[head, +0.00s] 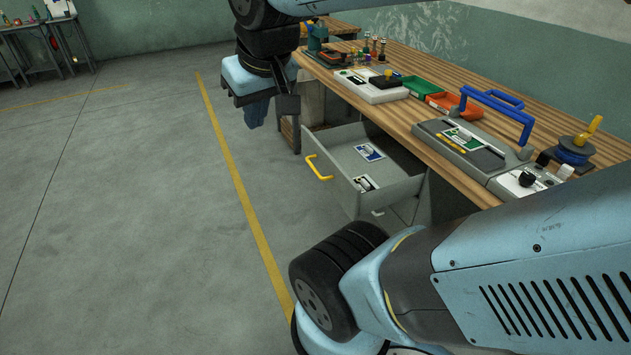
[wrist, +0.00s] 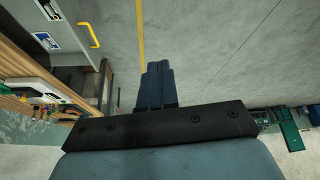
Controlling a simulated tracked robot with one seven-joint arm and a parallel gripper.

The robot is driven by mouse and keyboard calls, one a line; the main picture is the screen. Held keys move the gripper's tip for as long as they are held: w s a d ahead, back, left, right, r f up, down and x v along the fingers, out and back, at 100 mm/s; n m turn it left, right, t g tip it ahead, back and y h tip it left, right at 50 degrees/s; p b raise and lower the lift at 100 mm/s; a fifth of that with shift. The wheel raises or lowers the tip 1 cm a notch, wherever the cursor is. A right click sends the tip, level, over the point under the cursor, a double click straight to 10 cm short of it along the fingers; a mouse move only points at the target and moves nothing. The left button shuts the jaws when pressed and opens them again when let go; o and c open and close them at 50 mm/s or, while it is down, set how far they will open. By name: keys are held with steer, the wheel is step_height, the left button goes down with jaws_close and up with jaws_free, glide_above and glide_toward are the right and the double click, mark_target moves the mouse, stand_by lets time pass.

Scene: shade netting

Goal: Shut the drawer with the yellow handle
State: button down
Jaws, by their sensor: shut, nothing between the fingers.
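The grey drawer (head: 345,187) under the wooden workbench is pulled open. Its yellow handle (head: 319,168) sits on the front panel, and a few cards lie inside. My gripper (head: 257,110) is shut and empty, in the air to the left of the bench and beyond the drawer's far side, apart from the handle. In the wrist view my gripper (wrist: 158,82) points over the floor, with the yellow handle (wrist: 89,35) to its upper left and part of the drawer (wrist: 62,10) at the top left corner.
The bench top (head: 400,115) carries a blue-handled grey device (head: 460,140), a green tray (head: 418,87), a red tray (head: 450,104) and a blue spool (head: 573,152). The floor left of the drawer is clear, with a yellow line (head: 240,190). Another table stands at the far left.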

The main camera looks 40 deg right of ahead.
steer(key=w+d+f+n+g+h, duration=0.25)
steer(key=w+f+g, duration=0.25)
steer(key=w+f, duration=0.3)
steer(key=n+g+h, duration=0.4)
steer(key=n+h, duration=0.9)
steer(key=h, duration=0.2)
glide_toward(338, 188)
steer(key=x, duration=0.7)
steer(key=shift+w+f, duration=0.2)
